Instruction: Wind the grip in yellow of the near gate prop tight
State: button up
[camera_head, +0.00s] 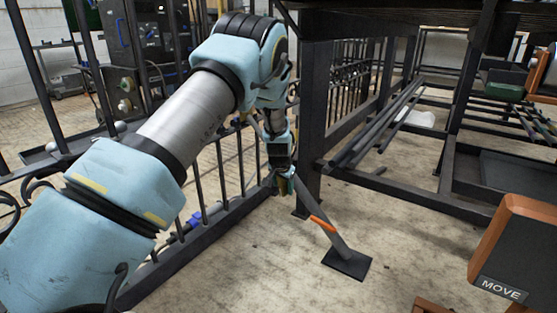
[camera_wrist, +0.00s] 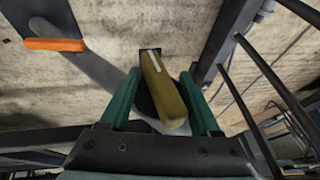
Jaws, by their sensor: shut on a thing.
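The near gate prop (camera_head: 336,240) is a grey slanted tube on a dark square foot plate on the floor. An orange handle (camera_head: 322,224) sticks out from its lower part; it also shows at the upper left of the wrist view (camera_wrist: 55,45). The yellow grip (camera_wrist: 163,92) is a long mustard bar with a pale stripe, in the middle of the wrist view. My gripper (camera_head: 281,178) is at the prop's upper end. In the wrist view its green fingers (camera_wrist: 160,78) stand on both sides of the yellow grip, shut on it. My gripper mostly hides the grip in the head view.
A black scroll gate (camera_head: 238,165) stands just left of the prop. A dark post (camera_head: 314,105) and a rack holding loose bars (camera_head: 385,120) stand behind and to the right. An orange MOVE box (camera_head: 520,250) is at the right. Floor in front is clear.

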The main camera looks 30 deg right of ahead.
jog(key=shift+d+f+t, duration=0.1)
jog(key=shift+t, duration=0.2)
jog(key=p+v, duration=0.5)
jog(key=v, duration=0.7)
jog(key=w+m+g+p, duration=0.1)
jog(key=m+p, duration=0.1)
jog(key=m, duration=0.3)
jog(key=w+d+m+g+y+p, duration=0.1)
jog(key=w+m+g+p, duration=0.1)
jog(key=m, duration=0.4)
jog(key=w+d+m+g+y+p, duration=0.1)
jog(key=m+g+p, duration=0.1)
jog(key=m, duration=0.3)
jog(key=shift+w+d+p, duration=0.15)
jog(key=shift+w+p, duration=0.15)
jog(key=shift+p, duration=0.4)
jog(key=shift+w+a+r+m+y, duration=0.3)
jog(key=shift+w+a+r+m, duration=0.15)
jog(key=shift+m, duration=0.35)
jog(key=shift+w+f, duration=0.1)
